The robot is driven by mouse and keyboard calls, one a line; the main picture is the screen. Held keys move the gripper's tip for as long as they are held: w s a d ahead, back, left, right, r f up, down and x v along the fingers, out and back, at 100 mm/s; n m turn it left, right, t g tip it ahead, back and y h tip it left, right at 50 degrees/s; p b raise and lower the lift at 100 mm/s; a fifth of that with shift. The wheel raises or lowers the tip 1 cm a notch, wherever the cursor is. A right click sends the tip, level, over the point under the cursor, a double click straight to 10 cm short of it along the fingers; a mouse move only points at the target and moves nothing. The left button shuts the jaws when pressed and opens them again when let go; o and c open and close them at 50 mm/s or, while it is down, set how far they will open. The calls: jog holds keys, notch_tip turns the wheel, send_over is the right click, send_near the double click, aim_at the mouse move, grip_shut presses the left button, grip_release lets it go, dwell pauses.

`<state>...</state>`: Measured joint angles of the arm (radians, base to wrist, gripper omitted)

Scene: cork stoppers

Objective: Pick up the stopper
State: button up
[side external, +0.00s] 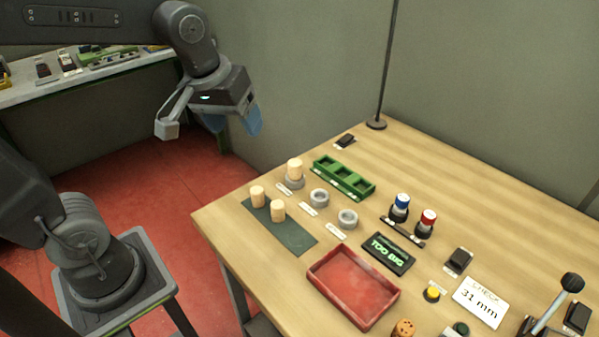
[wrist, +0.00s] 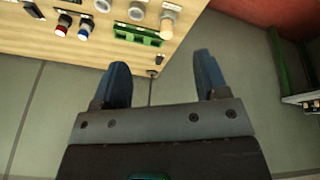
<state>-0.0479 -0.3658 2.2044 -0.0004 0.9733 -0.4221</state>
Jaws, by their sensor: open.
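Three pale cork stoppers show in the side external view. One stopper (side external: 295,169) stands in a grey ring at the back. Two others, a left stopper (side external: 257,196) and a front stopper (side external: 278,210), stand upright on a dark green mat (side external: 296,238). My gripper (side external: 231,122) is up in the air, beyond the table's left edge and apart from every stopper. In the wrist view my gripper (wrist: 160,75) has its two blue fingers spread with nothing between them. The ringed stopper (wrist: 167,30) shows above them there.
Two empty grey rings (side external: 348,218) and a green three-slot block (side external: 343,178) stand beside the stoppers. A red tray (side external: 352,286) lies in front. A display (side external: 388,252) reads "TOO BIG"; a card (side external: 481,300) reads "CHECK 31 mm". A thin pole (side external: 387,70) rises at the back corner.

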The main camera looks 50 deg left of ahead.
jog(key=w+a+f+n+g, duration=0.25)
jog(key=w+n, duration=0.35)
jog(key=w, duration=0.3)
jog(key=n+g, duration=0.1)
jog(key=n, duration=0.4)
send_near(295, 162)
notch_tip(295, 162, down, 7)
jog(key=shift+s+a, duration=0.1)
jog(key=shift+a, duration=0.05)
jog(key=f, duration=0.5)
jog(key=shift+w, duration=0.25)
jog(key=c, duration=1.1)
jog(key=shift+r, duration=0.1)
